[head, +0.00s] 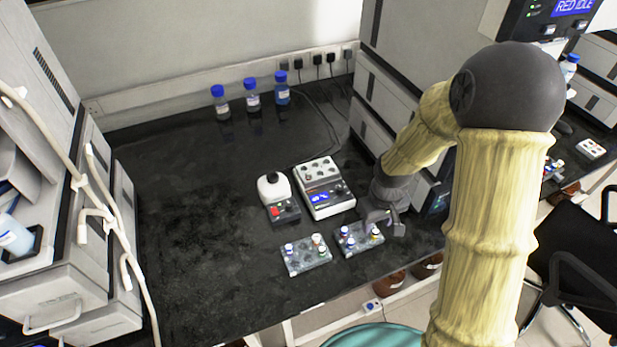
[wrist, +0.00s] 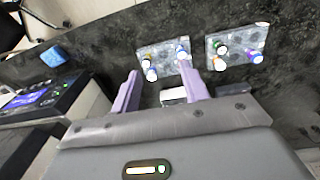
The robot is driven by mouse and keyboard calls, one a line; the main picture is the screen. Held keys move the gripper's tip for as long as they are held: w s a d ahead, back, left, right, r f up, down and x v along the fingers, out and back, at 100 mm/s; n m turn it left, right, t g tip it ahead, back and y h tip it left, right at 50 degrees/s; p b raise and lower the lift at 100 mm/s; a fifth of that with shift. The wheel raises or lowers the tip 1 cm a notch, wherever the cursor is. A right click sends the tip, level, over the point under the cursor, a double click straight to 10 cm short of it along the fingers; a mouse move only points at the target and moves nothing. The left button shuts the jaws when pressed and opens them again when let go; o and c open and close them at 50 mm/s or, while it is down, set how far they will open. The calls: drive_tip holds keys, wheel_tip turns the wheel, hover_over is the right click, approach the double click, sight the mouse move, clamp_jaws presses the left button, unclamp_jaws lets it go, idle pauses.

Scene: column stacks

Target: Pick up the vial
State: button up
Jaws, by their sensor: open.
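My gripper (head: 380,214) is at the front right of the dark bench, just above the right-hand vial rack (head: 359,239). In the wrist view my gripper (wrist: 163,86) has its two pale purple fingers apart, with nothing between them. Beyond the fingertips stands a clear rack (wrist: 168,64) holding several small capped vials, among them a blue-capped vial (wrist: 152,75). A second clear rack (head: 306,255) with several vials is to the left in the head view; it also shows in the wrist view (wrist: 238,45). I cannot tell which vial the task means.
A white device with round wells and a blue display (head: 324,188) stands behind the racks, with a small mixer (head: 278,198) beside it. Blue-capped bottles (head: 252,96) line the back wall. The bench's left side (head: 190,220) is clear. Grey instruments stand at both sides.

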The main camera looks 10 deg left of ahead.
drive_tip(key=s+d+r+m+t, duration=0.1)
drive_tip(key=s+d+r+m, duration=0.5)
drive_tip(key=s+d+r, duration=0.2)
wheel_tip(320, 180, up, 3)
drive_tip(key=shift+s+f+t, duration=0.1)
drive_tip(key=shift+s+t, duration=0.3)
drive_tip(key=shift+s, duration=0.8)
